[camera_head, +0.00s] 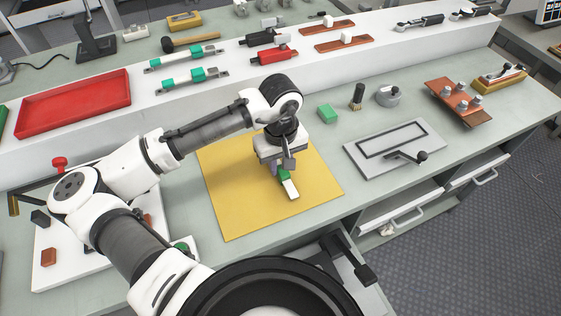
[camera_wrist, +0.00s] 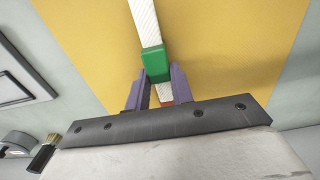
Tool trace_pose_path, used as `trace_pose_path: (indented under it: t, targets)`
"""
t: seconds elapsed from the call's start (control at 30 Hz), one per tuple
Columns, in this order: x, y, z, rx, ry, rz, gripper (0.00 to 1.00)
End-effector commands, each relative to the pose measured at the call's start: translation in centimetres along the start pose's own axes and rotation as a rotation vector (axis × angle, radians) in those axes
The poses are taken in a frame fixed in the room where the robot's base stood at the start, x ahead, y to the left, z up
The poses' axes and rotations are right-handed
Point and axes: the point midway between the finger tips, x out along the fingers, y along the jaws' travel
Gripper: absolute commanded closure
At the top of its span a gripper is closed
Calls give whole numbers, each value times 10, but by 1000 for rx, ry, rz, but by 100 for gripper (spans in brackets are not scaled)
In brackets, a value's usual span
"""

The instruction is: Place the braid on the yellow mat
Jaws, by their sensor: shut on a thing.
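The braid (camera_head: 291,188) is a white woven strip with a green band, seen over the yellow mat (camera_head: 226,205). My gripper (camera_head: 283,168) is above the mat, pointing down, and shut on the braid near its green band. In the wrist view the purple fingers of my gripper (camera_wrist: 157,88) stand on both sides of the braid (camera_wrist: 146,22), and a reddish end shows between them. The yellow mat (camera_wrist: 230,50) fills the background there. I cannot tell whether the braid touches the mat.
A red tray (camera_head: 74,103) is on the raised shelf at the left. The mat around the braid is clear.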

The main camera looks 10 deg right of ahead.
Motion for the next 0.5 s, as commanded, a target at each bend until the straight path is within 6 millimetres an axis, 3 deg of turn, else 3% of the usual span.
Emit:
trace_pose_path:
  t: [0.17, 0.2, 0.33, 0.5]
  targets:
    - [5, 0, 0, 0, -2, 1, 100]
    - [3, 0, 0, 0, -1, 1, 72]
    - [3, 0, 0, 0, -1, 0, 55]
    - [3, 0, 0, 0, -1, 0, 55]
